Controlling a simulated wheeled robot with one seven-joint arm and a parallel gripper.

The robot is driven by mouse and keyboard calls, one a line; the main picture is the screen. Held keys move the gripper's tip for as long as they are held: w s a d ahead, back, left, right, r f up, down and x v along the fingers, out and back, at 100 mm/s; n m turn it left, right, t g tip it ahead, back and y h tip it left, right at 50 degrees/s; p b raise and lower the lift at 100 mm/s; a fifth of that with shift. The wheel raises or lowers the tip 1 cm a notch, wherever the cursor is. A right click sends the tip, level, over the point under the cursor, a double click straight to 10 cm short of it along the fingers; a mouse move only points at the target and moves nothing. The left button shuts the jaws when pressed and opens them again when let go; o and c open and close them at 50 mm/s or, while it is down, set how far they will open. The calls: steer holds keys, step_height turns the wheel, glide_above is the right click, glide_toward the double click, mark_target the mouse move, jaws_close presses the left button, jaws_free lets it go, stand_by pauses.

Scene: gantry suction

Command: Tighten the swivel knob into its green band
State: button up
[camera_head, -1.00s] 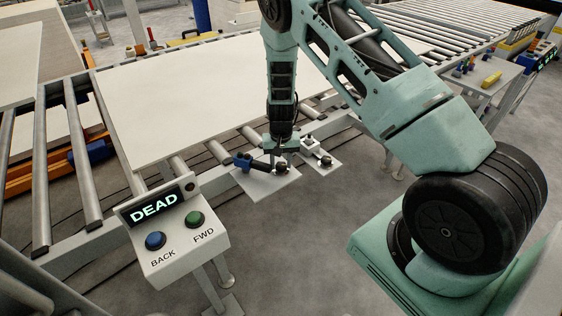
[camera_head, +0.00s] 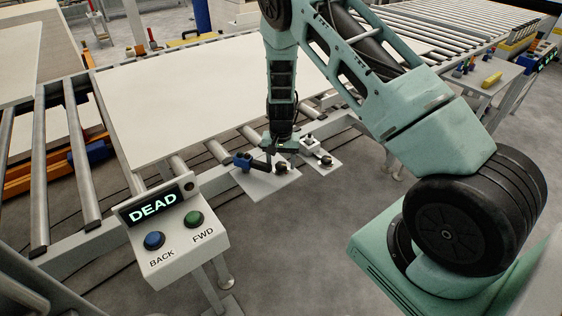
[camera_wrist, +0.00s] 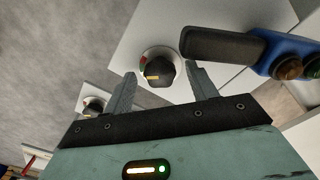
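The swivel knob (camera_wrist: 160,70) is black with a yellow mark and sits on a round white dial in the wrist view. Small red and green bands show at the dial's left edge; the yellow mark is on the knob's lower-left side. My gripper (camera_wrist: 160,72) is open, its two fingertips to either side of the knob's picture. I cannot tell whether either finger touches it. In the head view the knob (camera_head: 282,168) is small, on a white plate (camera_head: 265,187) under the gripper (camera_head: 271,160).
A blue fitting (camera_wrist: 285,55) with a black handle (camera_wrist: 220,45) lies close right of the knob. A second black knob (camera_wrist: 93,107) stands on a separate plate to the left. A button box (camera_head: 185,230) reading DEAD is in front, by the roller conveyor and a large pale board (camera_head: 200,90).

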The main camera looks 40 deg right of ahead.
mark_target(281, 164)
step_height(281, 164, up, 17)
steer(key=b, duration=0.2)
steer(key=shift+r, duration=0.2)
stand_by(0.7)
steer(key=s+a+r+n+y, duration=0.1)
steer(key=s+a+r+n, duration=0.3)
steer(key=a, duration=0.5)
steer(key=s+a+r+n+y, duration=0.1)
steer(key=s+a+r+n, duration=0.1)
steer(key=s+a, duration=0.6)
steer(key=s+a+r+n, duration=0.1)
steer(key=s+a+n, duration=0.2)
steer(key=s, duration=0.3)
steer(key=s+a+n+h, duration=0.1)
steer(key=s+a+n, duration=0.2)
steer(key=s, duration=0.4)
steer(key=s+a+r+n, duration=0.1)
steer(key=s+a+n, duration=0.2)
steer(key=s, duration=0.4)
steer(key=shift+r+n, duration=0.3)
steer(key=shift+n, duration=0.1)
